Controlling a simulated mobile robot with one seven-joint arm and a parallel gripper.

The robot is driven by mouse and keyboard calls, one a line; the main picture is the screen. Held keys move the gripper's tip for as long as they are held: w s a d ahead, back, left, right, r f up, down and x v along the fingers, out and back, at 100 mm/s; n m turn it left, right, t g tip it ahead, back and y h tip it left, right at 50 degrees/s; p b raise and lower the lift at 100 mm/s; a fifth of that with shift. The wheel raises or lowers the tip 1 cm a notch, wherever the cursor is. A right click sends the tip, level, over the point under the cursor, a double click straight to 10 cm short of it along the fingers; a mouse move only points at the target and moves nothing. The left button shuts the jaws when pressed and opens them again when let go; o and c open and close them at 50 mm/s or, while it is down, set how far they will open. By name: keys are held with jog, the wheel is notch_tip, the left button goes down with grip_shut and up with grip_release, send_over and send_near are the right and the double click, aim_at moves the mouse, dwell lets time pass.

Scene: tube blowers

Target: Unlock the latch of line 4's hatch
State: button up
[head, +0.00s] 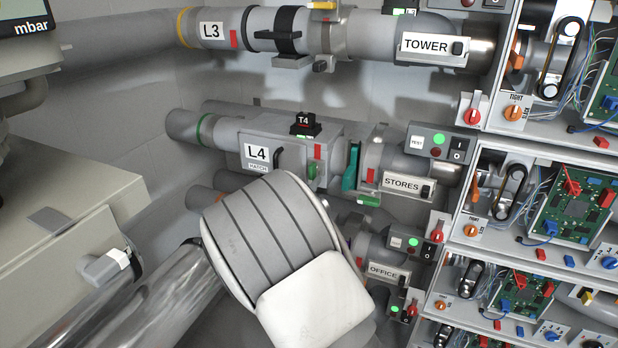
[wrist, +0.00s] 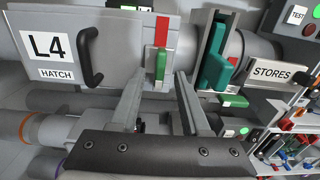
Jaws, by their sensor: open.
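Line 4's hatch, a grey box labelled "L4 HATCH", shows in the head view (head: 262,130) and at the left of the wrist view (wrist: 35,82). It has a black handle (wrist: 90,57). Its green latch (wrist: 160,64) stands upright on a pale plate right of the handle, below a red strip (wrist: 163,32). The latch also shows small in the head view (head: 312,171). My gripper (wrist: 163,77) is open. Its two fingertips lie either side of the latch's lower end in the wrist picture; contact cannot be told. In the head view my arm hides the gripper.
A teal lever (wrist: 216,66) stands just right of the right finger, beside the "STORES" label (wrist: 278,71). A black T4 block (head: 305,124) sits on top of the hatch box. Line L3's pipe (head: 215,32) runs above. Racks with circuit boards (head: 570,205) stand at right.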

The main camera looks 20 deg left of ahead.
jog(key=s+a, duration=0.1)
jog(key=s, duration=1.4)
jog(key=shift+p, duration=0.45)
jog(key=shift+a, duration=0.1)
jog(key=w+d+r+m+g+h+p, duration=0.1)
jog(key=w+d+r+m+g+h, duration=0.2)
jog(key=d, duration=0.5)
jog(key=d+r+m+g+h+p, duration=0.1)
jog(key=d+r+m+h, duration=0.2)
jog(key=d+m, duration=0.3)
jog(key=s+d+r+m+g+h+p, duration=0.15)
jog(key=d+m+g, duration=0.25)
jog(key=d, duration=0.5)
jog(key=s+d+r+m+g+y, duration=0.1)
jog(key=s+d+r+m+g, duration=0.15)
jog(key=d+m, duration=0.45)
jog(key=s+d+r+m+g+y+p, duration=0.25)
jog(key=s+d+m+g, duration=0.2)
jog(key=s+d, duration=0.45)
jog(key=s+r+m+t+y+p, duration=0.2)
jog(key=s+r+m+y, duration=0.3)
jog(key=s+m, duration=0.4)
jog(key=shift+a+m+t, duration=0.3)
jog(key=shift+m, duration=0.55)
